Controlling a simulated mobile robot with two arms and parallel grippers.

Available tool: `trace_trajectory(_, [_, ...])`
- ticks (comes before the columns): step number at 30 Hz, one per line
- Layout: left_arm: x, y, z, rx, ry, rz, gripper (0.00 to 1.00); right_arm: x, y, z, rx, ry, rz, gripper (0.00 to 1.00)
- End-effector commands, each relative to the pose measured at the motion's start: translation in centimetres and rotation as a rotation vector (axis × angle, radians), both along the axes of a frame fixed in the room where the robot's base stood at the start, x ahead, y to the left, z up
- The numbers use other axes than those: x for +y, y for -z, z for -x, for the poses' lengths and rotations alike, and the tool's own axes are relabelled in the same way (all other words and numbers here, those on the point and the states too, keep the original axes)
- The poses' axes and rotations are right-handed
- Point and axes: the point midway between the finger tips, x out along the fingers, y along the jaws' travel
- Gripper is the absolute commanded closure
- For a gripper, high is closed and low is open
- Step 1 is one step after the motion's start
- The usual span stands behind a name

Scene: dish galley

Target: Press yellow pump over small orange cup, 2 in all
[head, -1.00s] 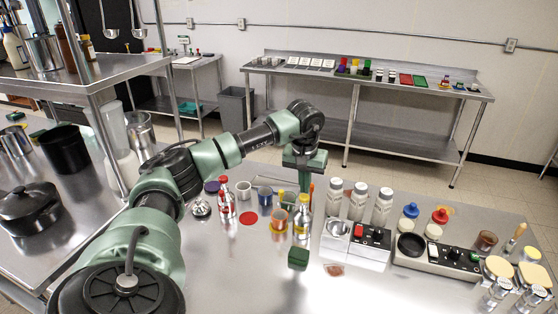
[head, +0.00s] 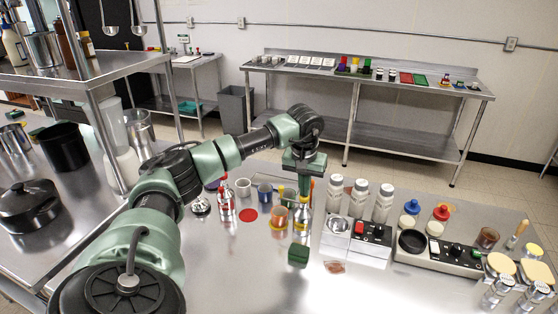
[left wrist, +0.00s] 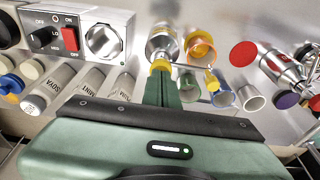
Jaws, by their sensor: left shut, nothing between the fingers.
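The yellow pump (left wrist: 160,66) tops a shiny metal bottle, which stands in the head view (head: 303,228) on the steel counter. The small orange cup (head: 278,217) stands just left of that bottle, with a yellow ring around it; it also shows in the left wrist view (left wrist: 203,50). My left gripper (head: 303,203) is shut and empty, pointing down, with its tips at the top of the yellow pump. The tips hide part of the pump, and I cannot tell how far it is pressed. My right gripper is in neither view.
A red-topped bottle (head: 226,206), a red disc (head: 248,215) and a blue cup (head: 265,193) stand to the left. White shakers (head: 359,199) and a switch box (head: 372,236) are to the right.

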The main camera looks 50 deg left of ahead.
Motion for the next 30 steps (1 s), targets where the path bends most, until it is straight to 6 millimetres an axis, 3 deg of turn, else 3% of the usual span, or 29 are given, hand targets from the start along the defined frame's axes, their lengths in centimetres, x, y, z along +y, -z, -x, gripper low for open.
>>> trace_trajectory(15, [-0.1,-2.4,0.1,0.007,0.002,0.001,1.0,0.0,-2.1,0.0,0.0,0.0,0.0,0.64])
trace_trajectory(30, [-0.1,-2.5,0.1,0.004,0.001,0.001,1.0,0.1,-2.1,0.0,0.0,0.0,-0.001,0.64])
